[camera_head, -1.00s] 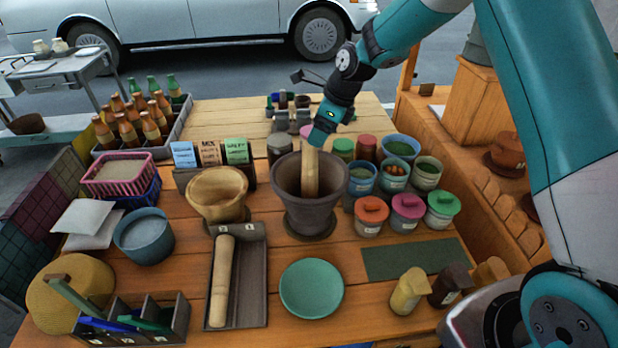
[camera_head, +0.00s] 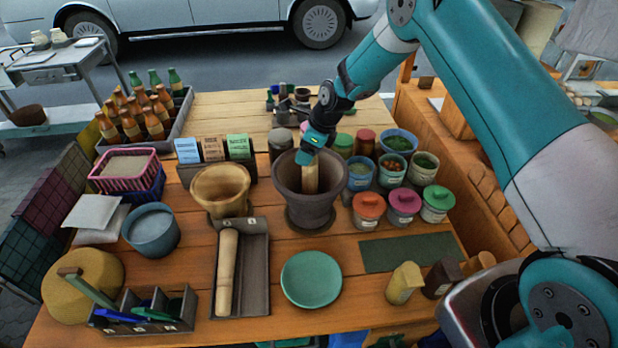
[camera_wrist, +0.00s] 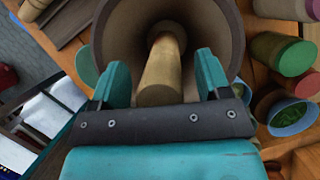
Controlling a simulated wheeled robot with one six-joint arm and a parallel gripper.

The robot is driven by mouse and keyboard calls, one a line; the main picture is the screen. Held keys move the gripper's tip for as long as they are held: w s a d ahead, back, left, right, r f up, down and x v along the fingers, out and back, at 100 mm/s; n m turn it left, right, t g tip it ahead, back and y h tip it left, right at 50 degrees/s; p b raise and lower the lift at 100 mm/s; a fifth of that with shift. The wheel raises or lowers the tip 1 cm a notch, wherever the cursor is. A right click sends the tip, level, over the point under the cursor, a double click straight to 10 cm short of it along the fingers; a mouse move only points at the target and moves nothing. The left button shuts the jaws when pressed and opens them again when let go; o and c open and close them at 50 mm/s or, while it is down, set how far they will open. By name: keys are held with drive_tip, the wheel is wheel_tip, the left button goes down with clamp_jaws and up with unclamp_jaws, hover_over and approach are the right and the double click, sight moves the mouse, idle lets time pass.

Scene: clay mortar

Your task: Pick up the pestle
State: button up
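A pale wooden pestle (camera_head: 311,181) stands in the dark clay mortar (camera_head: 306,207); its lower end is hidden inside. In the wrist view the pestle (camera_wrist: 161,76) lies between my two teal fingers, with a gap on each side. My gripper (camera_wrist: 160,80) is open around its upper end and holds nothing. In the head view my gripper (camera_head: 307,157) is over the mortar's mouth and hides the pestle's top. A second, longer wooden pestle (camera_head: 227,272) lies in a grey tray (camera_head: 256,284) to the left.
Lidded jars and tubs (camera_head: 404,203) stand close on the mortar's right. A wooden mortar (camera_head: 221,190) stands on its left, and a green plate (camera_head: 311,279) in front. Bottles in a crate (camera_head: 178,127) are at the back left. The table's back middle is mostly bare.

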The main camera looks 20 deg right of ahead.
clamp_jaws()
drive_tip(key=shift+r, duration=0.15)
wheel_tip(320, 180, up, 20)
drive_tip(key=b, duration=0.5)
